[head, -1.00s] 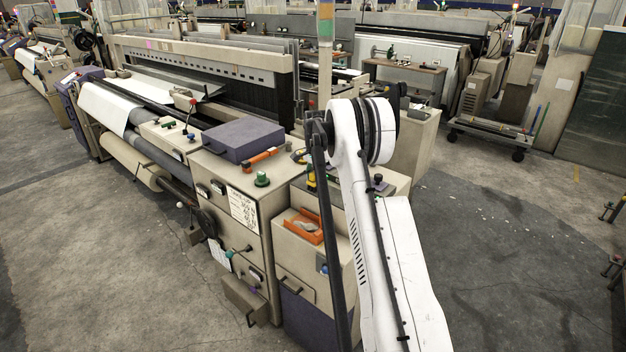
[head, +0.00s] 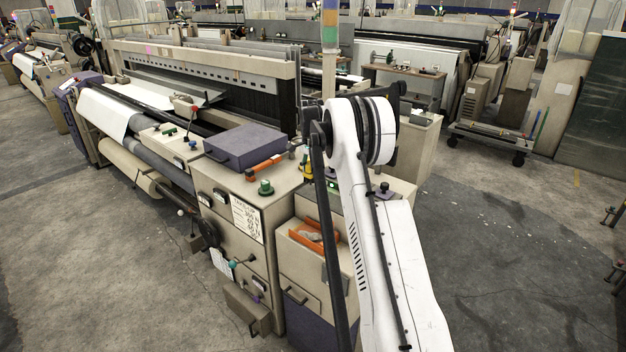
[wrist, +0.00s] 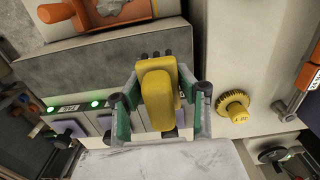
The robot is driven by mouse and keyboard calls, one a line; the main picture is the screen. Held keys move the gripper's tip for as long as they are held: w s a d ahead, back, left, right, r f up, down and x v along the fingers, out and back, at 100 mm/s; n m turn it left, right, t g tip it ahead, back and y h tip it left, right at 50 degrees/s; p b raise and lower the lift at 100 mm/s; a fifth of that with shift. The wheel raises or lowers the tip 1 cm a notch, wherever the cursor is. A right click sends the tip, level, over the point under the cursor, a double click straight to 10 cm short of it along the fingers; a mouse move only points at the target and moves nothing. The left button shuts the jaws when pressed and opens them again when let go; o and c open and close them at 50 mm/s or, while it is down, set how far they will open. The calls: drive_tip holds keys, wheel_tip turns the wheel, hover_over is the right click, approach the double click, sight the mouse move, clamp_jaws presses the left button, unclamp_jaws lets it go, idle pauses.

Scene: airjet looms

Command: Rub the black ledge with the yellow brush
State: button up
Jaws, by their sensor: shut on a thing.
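My gripper (wrist: 160,105), with green and grey fingers, is shut on the yellow brush (wrist: 158,88) in the wrist view. The brush's yellow body points up the picture, and a few dark tips show at its top end. A wide dark grey slab (wrist: 85,68), likely the black ledge, lies behind and to the left of the brush. The brush overlaps its right part in the picture. I cannot tell whether they touch. In the head view my arm hides most of the gripper area.
A yellow knob (wrist: 234,106) is right of my gripper, with an orange-handled tool (wrist: 305,78) farther right. Green-lit panels (wrist: 72,108) are at left. A purple case (head: 245,146) sits on the loom cabinet.

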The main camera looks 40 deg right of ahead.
drive_tip(key=shift+r+p, duration=0.3)
drive_tip(key=shift+r, duration=1.05)
drive_tip(key=shift+a+f, duration=0.1)
